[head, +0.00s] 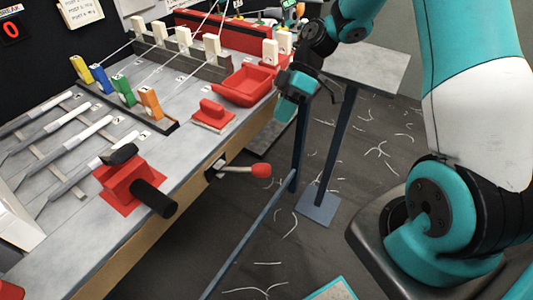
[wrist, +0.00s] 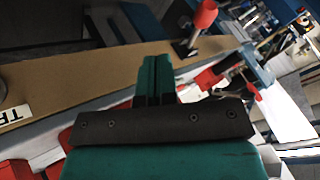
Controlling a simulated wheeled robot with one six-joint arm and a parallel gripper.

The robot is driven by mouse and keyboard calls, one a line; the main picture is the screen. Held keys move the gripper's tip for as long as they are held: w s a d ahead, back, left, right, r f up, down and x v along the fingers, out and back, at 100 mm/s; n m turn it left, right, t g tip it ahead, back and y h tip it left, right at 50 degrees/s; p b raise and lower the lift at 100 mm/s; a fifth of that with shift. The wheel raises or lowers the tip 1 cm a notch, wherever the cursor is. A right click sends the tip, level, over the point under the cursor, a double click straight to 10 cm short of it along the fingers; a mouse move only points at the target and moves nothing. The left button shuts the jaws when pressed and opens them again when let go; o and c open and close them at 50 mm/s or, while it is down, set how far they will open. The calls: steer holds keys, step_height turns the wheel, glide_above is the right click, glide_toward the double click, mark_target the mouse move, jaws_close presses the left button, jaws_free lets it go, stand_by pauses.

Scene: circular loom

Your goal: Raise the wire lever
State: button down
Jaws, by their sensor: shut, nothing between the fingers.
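A lever with a red knob (head: 261,170) sticks out from the front edge of the bench, on a dark mount. Its metal rod lies roughly level. A red-ended lever (wrist: 205,14) also shows at the top of the wrist view, beyond my fingers; it looks like the same one. No readable label marks it as the wire lever. My gripper (head: 284,112) hangs beside the bench's front edge, above and to the right of the lever in the head view. In the wrist view its teal fingers (wrist: 154,75) are together and empty, apart from the lever.
The bench (head: 185,150) carries a red block with a black handle (head: 154,198), a red pad (head: 212,115), a red tray (head: 247,86) and several coloured clips. A small table (head: 365,70) with dark legs stands behind my gripper. Wire scraps litter the floor.

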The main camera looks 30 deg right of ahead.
mark_target(247, 169)
steer(key=s+a+f+p, duration=0.1)
steer(key=s+a+f, duration=0.4)
steer(key=a, duration=0.2)
steer(key=shift+s+f+p, duration=0.25)
steer(key=shift+f+p, duration=0.1)
steer(key=shift+p, duration=0.05)
steer(key=shift+s+a, duration=0.1)
steer(key=shift+a, duration=0.15)
